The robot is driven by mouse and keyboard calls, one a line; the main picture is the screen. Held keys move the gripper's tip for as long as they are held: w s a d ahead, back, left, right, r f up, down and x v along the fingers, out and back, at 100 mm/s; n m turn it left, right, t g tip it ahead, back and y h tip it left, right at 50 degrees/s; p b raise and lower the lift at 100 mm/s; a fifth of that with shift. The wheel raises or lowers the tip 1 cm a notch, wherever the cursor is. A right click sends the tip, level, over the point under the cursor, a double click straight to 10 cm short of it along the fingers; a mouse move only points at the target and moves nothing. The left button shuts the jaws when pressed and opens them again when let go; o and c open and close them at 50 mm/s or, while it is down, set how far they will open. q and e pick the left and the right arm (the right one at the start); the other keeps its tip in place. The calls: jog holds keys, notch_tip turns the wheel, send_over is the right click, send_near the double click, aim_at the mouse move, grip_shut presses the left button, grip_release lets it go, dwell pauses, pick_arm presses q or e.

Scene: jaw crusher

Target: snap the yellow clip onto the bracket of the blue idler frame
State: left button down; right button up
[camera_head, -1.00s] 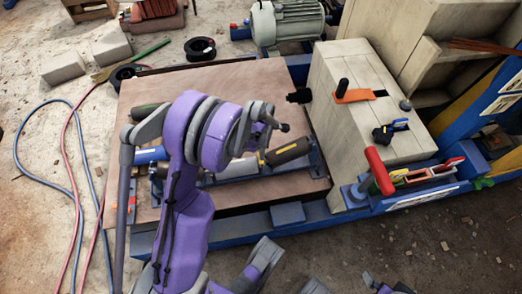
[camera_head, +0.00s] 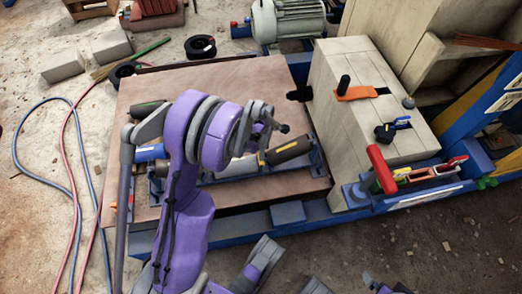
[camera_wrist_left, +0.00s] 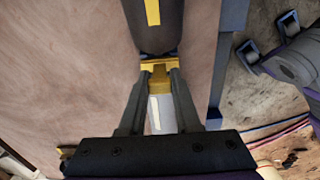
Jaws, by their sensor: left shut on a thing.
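The yellow clip (camera_wrist_left: 160,78) is between the fingertips of my left gripper (camera_wrist_left: 159,84), which is shut on it. In the left wrist view the clip is right at the end of a dark roller with a yellow stripe (camera_wrist_left: 152,14). I cannot tell whether it touches the bracket there. Grey parts of mine show low in the head view; the right gripper's state is unclear.
The frame lies on a brown board (camera_head: 240,83). Hoses (camera_head: 62,165) lie on the floor at left.

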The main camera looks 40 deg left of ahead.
pick_arm(q)
jog(key=shift+f, duration=0.15)
jog(key=c, duration=0.5)
grip_release()
jog(key=shift+c, duration=0.2)
notch_tip(320, 180, up, 11)
jog(key=p, duration=0.3)
jog(key=shift+f, duration=0.1)
